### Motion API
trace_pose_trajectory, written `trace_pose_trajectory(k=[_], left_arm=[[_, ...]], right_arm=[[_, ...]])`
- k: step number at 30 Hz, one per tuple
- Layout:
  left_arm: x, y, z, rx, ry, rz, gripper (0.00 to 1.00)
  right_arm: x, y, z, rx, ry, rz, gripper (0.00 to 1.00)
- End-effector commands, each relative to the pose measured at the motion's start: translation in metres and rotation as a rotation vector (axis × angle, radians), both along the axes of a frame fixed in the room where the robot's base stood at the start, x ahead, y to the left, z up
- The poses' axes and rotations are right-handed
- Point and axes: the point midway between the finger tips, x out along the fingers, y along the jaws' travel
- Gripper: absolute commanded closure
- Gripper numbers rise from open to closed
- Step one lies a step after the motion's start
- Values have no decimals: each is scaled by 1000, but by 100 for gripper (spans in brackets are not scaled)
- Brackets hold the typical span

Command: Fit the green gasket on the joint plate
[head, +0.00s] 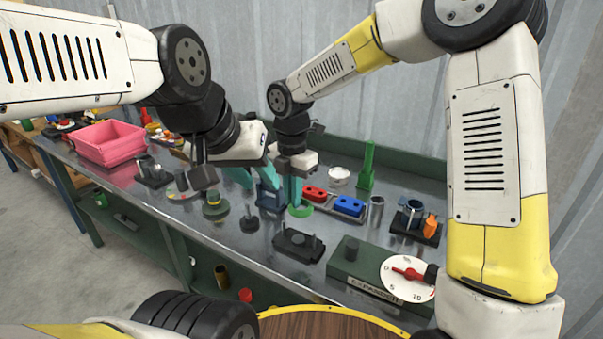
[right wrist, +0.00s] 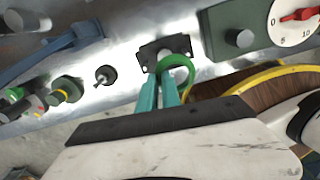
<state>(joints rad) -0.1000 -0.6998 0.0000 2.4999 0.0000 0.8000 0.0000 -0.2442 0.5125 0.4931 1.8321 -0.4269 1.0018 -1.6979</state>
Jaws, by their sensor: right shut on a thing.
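The green gasket (head: 300,211) is a bright green ring. My right gripper (head: 294,203) is shut on its edge with teal fingers. In the right wrist view the gasket (right wrist: 190,70) sticks out from the fingertips of my right gripper (right wrist: 160,84). The joint plate (head: 285,246) is a dark flat plate with upright studs on the bench. In the right wrist view the gasket overlaps the near part of the joint plate (right wrist: 180,43); in the head view it appears above and behind the plate, apart from it. My left gripper (head: 256,182) is open, higher and further left, with nothing visible between its fingers.
A green box with a dial (head: 408,278) stands right of the plate. A dark blue fixture (head: 271,200) stands behind it, and a small dark post (head: 249,220) to its left. Red (head: 315,193) and blue (head: 349,206) blocks, a metal cup (head: 376,207) and a pink bin (head: 107,144) also occupy the bench.

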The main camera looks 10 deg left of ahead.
Motion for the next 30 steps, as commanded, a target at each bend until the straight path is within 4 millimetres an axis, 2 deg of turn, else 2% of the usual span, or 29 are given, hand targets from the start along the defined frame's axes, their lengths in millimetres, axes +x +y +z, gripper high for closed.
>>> trace_pose_trajectory(k=[6,17,23,30], left_arm=[[0,0,0,0,0,0,64],[0,0,0,0,0,0,64],[0,0,0,0,0,0,64],[0,0,0,0,0,0,64]], right_arm=[[-4,9,3,-1,-2,100,100],[-4,8,3,0,-1,77,100],[-4,8,-9,-2,1,74,100],[-4,8,-33,-2,1,74,100]])
